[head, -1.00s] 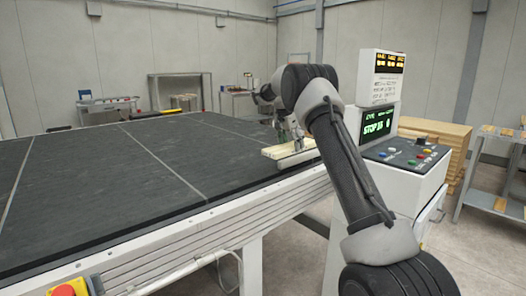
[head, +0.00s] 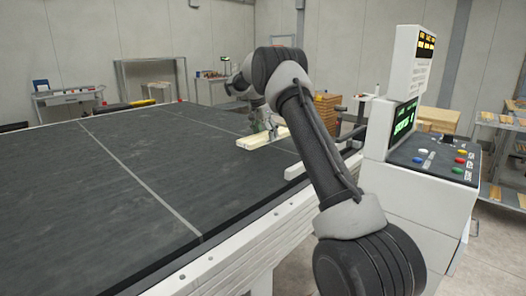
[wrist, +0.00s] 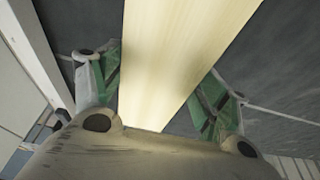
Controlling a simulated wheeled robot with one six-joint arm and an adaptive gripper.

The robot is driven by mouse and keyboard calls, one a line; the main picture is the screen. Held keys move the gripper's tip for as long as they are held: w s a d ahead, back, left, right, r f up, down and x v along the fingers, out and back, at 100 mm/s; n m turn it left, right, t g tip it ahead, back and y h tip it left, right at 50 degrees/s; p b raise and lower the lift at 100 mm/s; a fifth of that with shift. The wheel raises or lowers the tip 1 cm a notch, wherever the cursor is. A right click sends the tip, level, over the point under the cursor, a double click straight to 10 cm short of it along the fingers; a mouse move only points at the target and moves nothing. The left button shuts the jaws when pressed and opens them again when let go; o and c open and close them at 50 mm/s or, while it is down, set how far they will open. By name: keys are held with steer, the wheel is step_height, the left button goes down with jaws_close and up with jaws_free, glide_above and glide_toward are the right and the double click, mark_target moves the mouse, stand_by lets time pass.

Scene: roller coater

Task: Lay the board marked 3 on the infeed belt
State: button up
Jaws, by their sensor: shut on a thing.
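A pale, long wooden board (head: 250,142) is in my gripper (head: 266,129) over the right part of the dark infeed belt (head: 120,190). In the wrist view the board (wrist: 175,50) runs lengthwise between the two green-padded fingers of my gripper (wrist: 160,88), one on each side. My gripper is shut on it. No number shows on the board in either view. The board looks level and very low over the belt; I cannot tell whether it touches.
A control console (head: 425,165) with coloured buttons stands right of the belt, close to my arm. A pale side rail (head: 250,235) edges the belt. Stacked boards (head: 437,118) and a grey shelf (head: 500,150) stand behind the console. The belt's left and middle are clear.

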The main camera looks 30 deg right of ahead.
mark_target(267, 155)
steer(key=shift+f, duration=3.55)
steer(key=shift+f, duration=0.1)
steer(key=o, duration=1.3)
steer(key=shift+c, duration=0.2)
